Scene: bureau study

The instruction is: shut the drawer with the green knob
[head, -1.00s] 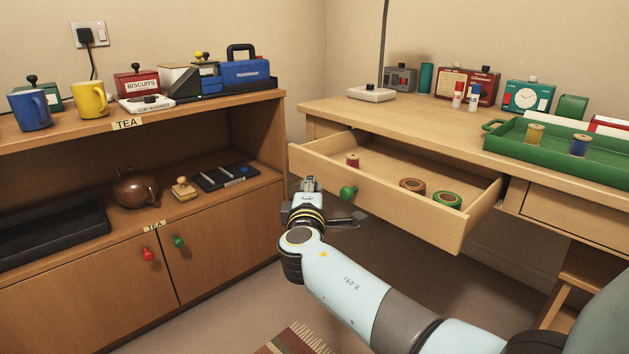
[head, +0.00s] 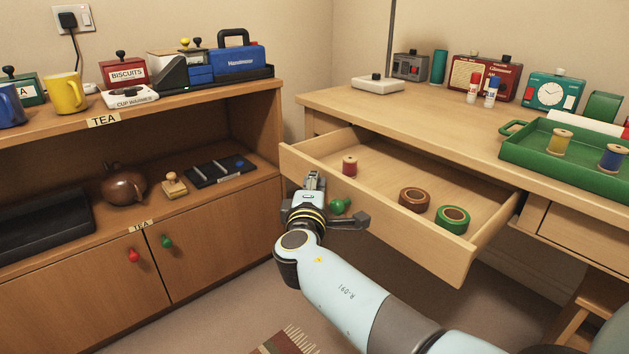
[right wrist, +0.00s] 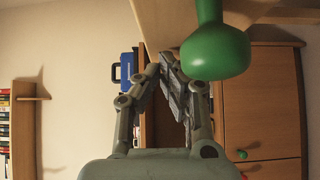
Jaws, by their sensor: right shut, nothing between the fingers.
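The desk drawer (head: 370,198) stands pulled out, open at the top, with a green knob (head: 340,206) on its front. My right gripper (head: 313,182) is shut and empty, just left of the knob and close in front of the drawer's left part. I cannot tell whether it touches the drawer front. In the right wrist view, the green knob (right wrist: 215,52) looms large to the right of my closed fingertips (right wrist: 166,72), and the wooden drawer front (right wrist: 165,22) is at the top. My left gripper is not in view.
The drawer holds a red spool (head: 349,166), a brown tape roll (head: 414,199) and a green tape roll (head: 452,219). A cabinet (head: 200,240) with red and green door knobs stands left. The desk top (head: 430,115) carries a green tray (head: 510,150). A rug lies below.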

